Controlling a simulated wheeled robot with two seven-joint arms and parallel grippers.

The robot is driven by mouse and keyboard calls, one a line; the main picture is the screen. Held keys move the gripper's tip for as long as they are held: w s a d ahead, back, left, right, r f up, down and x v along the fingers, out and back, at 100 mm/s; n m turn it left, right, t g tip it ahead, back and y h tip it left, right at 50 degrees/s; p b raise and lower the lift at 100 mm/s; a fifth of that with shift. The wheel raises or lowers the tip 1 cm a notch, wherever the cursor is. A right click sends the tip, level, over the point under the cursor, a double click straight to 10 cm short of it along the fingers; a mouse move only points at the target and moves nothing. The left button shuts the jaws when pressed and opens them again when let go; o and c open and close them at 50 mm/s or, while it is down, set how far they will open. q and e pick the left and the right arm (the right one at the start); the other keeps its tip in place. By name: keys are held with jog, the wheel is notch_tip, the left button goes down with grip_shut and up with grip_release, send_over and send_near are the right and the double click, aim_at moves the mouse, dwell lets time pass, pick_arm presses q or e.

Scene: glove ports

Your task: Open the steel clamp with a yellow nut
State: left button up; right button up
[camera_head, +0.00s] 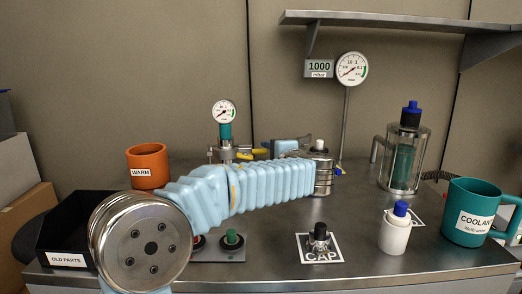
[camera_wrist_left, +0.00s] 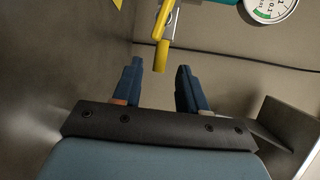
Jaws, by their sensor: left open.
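A steel clamp (camera_head: 228,153) sits at the foot of the teal fitting under the small gauge. A yellow part (camera_head: 251,152), likely its nut, sticks out to its right. In the left wrist view a yellow piece (camera_wrist_left: 161,56) on a steel stem hangs beyond my fingertips, in line with the gap between them. Contact cannot be told. My right gripper is out of view.
An orange WARM cup (camera_head: 147,165) and black OLD PARTS bin (camera_head: 64,232) stand left. A black knob (camera_head: 320,235) on a CAP mark, white bottle (camera_head: 395,231), glass vessel (camera_head: 404,158) and teal COOLANT mug (camera_head: 466,211) stand right. My left arm crosses the middle.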

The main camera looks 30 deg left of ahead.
aim_at(263, 152)
pick_arm(q)
jog(key=x, duration=0.5)
jog(key=shift+d, duration=0.1)
jog(key=shift+c, duration=0.2)
jog(key=shift+f, duration=0.1)
grip_shut()
